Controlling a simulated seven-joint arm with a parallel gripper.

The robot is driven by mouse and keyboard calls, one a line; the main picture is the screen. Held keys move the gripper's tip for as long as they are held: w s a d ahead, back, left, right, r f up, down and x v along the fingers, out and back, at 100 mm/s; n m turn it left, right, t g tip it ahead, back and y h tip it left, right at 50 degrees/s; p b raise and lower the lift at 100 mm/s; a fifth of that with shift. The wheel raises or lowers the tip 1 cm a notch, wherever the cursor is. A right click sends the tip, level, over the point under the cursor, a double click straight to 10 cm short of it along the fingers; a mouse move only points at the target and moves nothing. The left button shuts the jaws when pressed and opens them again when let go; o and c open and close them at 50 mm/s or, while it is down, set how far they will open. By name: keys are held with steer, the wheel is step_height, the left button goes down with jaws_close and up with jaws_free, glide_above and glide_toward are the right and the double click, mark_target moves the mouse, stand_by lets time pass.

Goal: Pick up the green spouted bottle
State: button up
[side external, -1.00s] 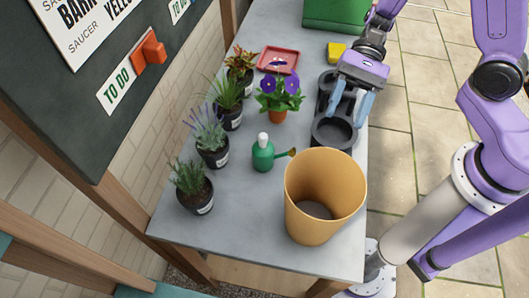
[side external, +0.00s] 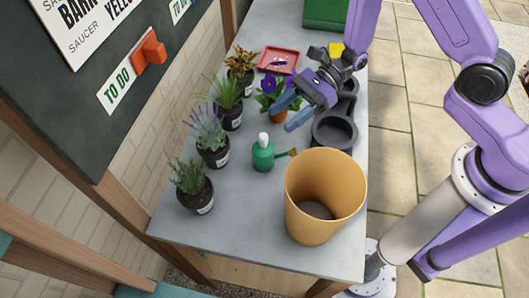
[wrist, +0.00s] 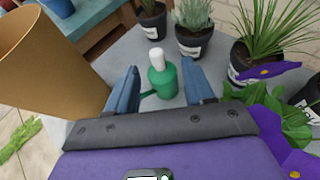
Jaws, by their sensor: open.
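The green spouted bottle (side external: 263,156) stands upright on the grey table, with a white cap and a brownish spout tip pointing right in the side view. My gripper (side external: 281,114) is open and empty, above and behind the bottle, beside the purple-flowered plant. In the wrist view the bottle (wrist: 162,76) shows beyond and between the two blue fingers (wrist: 165,84), apart from both as far as I can tell. Its spout reaches left, partly behind the left finger.
A large tan pot (side external: 323,205) stands close to the bottle's right front. Several potted plants (side external: 212,140) line the left edge. The purple-flowered plant (side external: 268,92) is partly hidden by my gripper.

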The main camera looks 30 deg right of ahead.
mark_target(258, 149)
steer(key=shift+s+x, duration=0.15)
steer(key=shift+x, duration=2.15)
steer(key=shift+s+x, duration=0.2)
steer(key=shift+x, duration=2.15)
steer(key=shift+d+f, duration=0.1)
steer(key=shift+f, duration=0.05)
jaws_close()
